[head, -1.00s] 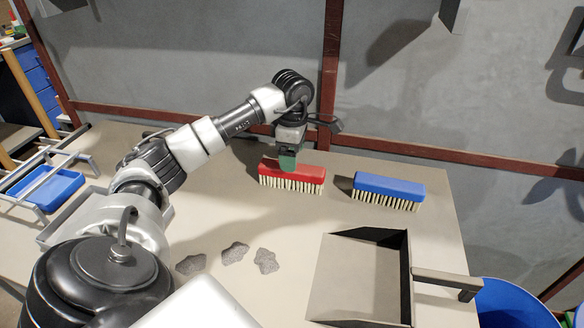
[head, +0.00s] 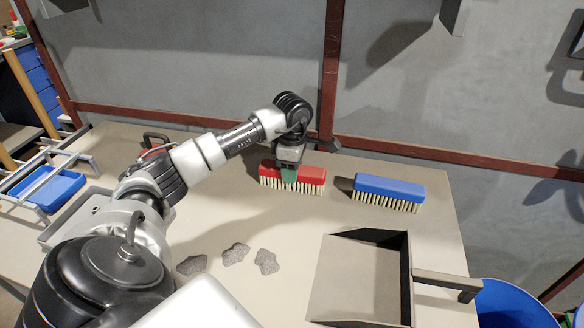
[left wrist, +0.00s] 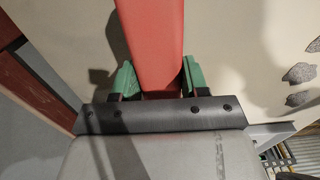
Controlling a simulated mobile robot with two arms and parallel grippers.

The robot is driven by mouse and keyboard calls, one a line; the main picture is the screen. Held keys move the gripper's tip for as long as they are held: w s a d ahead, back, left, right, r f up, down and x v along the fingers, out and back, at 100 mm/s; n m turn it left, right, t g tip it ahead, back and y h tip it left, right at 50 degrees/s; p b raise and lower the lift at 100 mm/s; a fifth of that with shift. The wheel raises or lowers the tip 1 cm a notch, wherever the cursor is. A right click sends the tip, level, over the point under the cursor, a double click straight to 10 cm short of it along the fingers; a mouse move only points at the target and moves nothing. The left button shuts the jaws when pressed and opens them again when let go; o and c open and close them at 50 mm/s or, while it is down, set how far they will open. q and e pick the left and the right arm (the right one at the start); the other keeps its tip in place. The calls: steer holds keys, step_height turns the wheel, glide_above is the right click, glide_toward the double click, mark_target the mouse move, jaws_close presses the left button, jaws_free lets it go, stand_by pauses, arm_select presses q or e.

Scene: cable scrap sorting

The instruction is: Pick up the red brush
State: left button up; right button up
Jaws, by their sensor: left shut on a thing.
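The red brush (head: 312,175) stands on the table with its pale bristles down, near the back wall. My left gripper (head: 289,176) is over it from above, with its green fingers shut on the brush body. In the left wrist view, the red brush (left wrist: 152,40) runs between the two green fingers of my left gripper (left wrist: 157,78), one on each side. The bristles still appear to be at the table surface. My right gripper is not in view.
A blue brush (head: 388,188) lies to the right of the red one. A dustpan (head: 360,280) is at the front right, with several grey scraps (head: 236,254) left of it. A blue tray (head: 48,189) is at far left, and a blue bin (head: 515,305) stands beyond the right edge.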

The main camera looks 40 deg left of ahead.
arm_select(q)
steer(key=shift+r, duration=0.1)
steer(key=shift+r, duration=0.55)
step_height(320, 180, up, 3)
steer(key=shift+w+f, duration=0.1)
steer(key=w+d+r, duration=0.7)
steer(key=w+d, duration=0.1)
steer(key=shift+w, duration=0.15)
